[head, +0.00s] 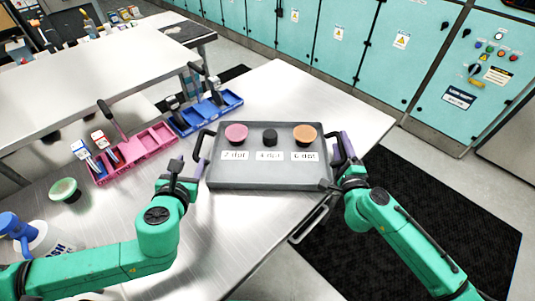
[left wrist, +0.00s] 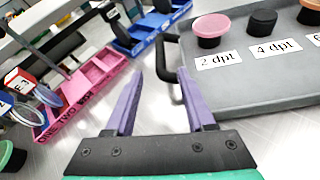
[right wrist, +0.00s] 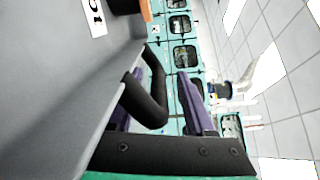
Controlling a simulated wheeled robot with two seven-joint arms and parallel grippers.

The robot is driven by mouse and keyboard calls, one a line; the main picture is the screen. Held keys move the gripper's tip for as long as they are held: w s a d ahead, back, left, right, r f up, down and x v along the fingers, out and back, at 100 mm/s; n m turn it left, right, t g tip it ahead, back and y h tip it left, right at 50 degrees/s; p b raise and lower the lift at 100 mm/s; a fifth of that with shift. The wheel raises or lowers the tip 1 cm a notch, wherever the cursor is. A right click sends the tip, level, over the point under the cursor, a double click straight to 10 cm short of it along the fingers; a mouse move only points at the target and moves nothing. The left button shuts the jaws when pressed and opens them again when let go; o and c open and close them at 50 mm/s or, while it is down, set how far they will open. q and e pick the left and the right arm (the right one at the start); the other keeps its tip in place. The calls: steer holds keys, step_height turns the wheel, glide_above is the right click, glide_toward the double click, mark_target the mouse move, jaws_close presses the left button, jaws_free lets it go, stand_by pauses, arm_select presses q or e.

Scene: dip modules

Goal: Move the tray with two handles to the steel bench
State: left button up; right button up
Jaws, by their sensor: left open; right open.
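The grey tray (head: 265,180) lies level on a shiny metal bench top (head: 285,90). It carries a pink cup (head: 236,134), a black cup (head: 270,138) and an orange cup (head: 305,134) behind printed labels. Its black left handle (head: 199,146) also shows in the left wrist view (left wrist: 173,68). My left gripper (head: 180,170) is open just left of that handle, which appears beyond its fingertips. My right gripper (head: 344,158) is open at the right handle. In the right wrist view, that handle (right wrist: 155,90) passes between its purple fingers, with no grip visible.
A pink bin (head: 135,150) and a blue bin (head: 207,115) with tools stand left of the tray. A green bowl (head: 65,190) and a white and blue container (head: 40,238) are at the left. Another pale table (head: 100,75) stands behind. A black mat (head: 430,215) covers floor at right.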

steer(key=s, duration=1.2)
steer(key=shift+d, duration=0.4)
steer(key=shift+f, duration=0.1)
